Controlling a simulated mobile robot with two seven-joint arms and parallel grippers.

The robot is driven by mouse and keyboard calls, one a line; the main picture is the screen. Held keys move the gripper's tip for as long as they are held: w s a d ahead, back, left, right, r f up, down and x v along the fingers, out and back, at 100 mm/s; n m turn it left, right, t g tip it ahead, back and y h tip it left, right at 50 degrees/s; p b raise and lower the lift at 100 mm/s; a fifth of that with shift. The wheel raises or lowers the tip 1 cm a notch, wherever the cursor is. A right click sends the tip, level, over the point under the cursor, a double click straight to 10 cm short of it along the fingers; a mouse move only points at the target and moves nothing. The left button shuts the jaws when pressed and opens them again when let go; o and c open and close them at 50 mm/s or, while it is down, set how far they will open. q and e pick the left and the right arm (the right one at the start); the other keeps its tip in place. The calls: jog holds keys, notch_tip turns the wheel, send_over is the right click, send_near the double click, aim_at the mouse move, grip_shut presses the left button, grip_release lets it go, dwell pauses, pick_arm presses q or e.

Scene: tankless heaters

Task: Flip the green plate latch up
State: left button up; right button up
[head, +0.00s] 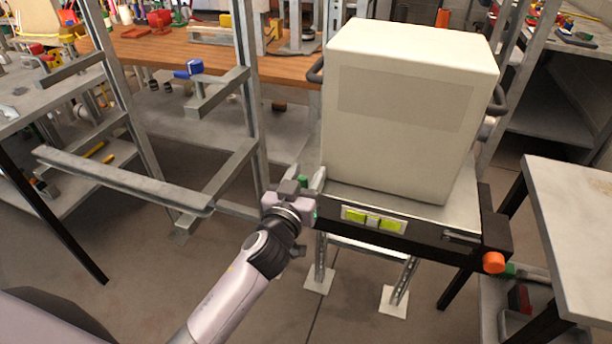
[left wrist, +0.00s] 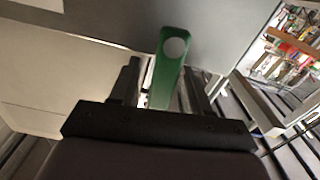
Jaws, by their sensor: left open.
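The green plate latch (left wrist: 165,72) is a flat green strip with a round hole near its upper end, in the left wrist view. It lies between the two dark fingers of my left gripper (left wrist: 163,85), which is open. Its lower end is hidden behind the gripper body. In the head view, my left gripper (head: 303,184) is at the left front corner of the heater stand, and only small bits of green (head: 304,181) show beside it. I cannot tell whether a finger touches the latch. My right gripper is not in view.
A cream box-shaped heater (head: 405,110) sits on a stand with a black front rail (head: 440,240) bearing yellow-green labels (head: 373,219). An orange knob (head: 493,262) is at the rail's right end. A metal frame (head: 125,180) stands to the left, a grey table (head: 580,225) to the right.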

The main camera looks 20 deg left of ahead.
pick_arm(q)
grip_shut()
jog(key=shift+d+m, duration=0.25)
jog(key=shift+m, duration=0.45)
grip_release()
jog(key=shift+s, duration=0.1)
